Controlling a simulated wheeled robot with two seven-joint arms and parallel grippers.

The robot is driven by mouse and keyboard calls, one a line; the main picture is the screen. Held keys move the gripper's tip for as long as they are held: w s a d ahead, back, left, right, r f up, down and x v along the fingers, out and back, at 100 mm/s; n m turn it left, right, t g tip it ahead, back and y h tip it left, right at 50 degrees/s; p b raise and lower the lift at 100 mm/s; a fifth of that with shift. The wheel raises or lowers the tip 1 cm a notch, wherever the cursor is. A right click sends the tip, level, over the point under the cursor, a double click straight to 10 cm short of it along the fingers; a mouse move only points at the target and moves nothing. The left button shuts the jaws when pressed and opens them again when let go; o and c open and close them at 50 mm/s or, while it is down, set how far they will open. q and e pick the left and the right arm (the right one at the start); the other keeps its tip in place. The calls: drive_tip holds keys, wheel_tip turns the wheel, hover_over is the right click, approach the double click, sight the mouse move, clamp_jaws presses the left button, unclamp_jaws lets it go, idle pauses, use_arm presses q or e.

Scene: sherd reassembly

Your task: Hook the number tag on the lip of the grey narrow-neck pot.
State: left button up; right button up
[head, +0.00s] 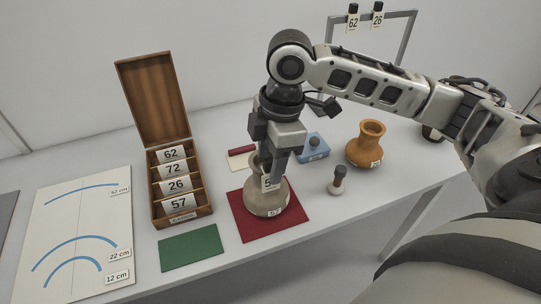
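The grey narrow-neck pot (263,204) stands upright on a dark red mat (295,222) and has a small label reading 57 low on its body. A white number tag (267,183) is at the pot's neck, its first digit a 5 and its right part hidden behind my finger. My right gripper (274,178) points down at the pot's mouth, its fingertips right at the tag. The fingers overlap in this view, so their gap and hold are not clear. Whether the tag touches the lip cannot be told. My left gripper is out of view.
An open wooden box (204,213) with several numbered cards stands left. A green mat (190,248) lies in front. A rack (408,35) holds tags 62 and 26 behind.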

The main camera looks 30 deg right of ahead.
drive_tip(key=shift+r, duration=0.1)
use_arm(q)
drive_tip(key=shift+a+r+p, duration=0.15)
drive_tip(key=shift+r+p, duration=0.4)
drive_tip(key=shift+p, duration=0.6)
use_arm(e)
wheel_tip(320, 180, up, 16)
drive_tip(key=d, duration=0.2)
drive_tip(key=shift+s+d+f, duration=0.15)
drive_tip(key=shift+s+f, duration=0.05)
drive_tip(key=shift+s, duration=0.1)
